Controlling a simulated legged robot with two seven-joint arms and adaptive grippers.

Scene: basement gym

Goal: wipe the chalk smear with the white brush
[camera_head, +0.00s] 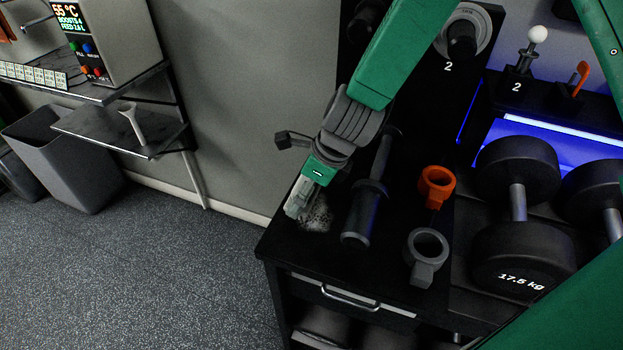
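The chalk smear (318,214) is a speckled whitish patch on the black bench top, near its left corner. One green arm comes in from the right and top; I take it as my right arm. Its gripper (294,209) points down at the left edge of the smear and covers part of it. A pale grey-white piece shows at the fingertips; I cannot tell whether it is the white brush or the fingers themselves. Whether the fingers are shut is too small to tell. My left gripper is not in view.
Right of the smear lie a dark cylindrical handle (366,205), an orange ring clamp (436,184) and a grey ring clamp (427,254). Large dumbbells (520,258) stand farther right. A bin (70,155) and shelf (115,132) are at left. The floor between is clear.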

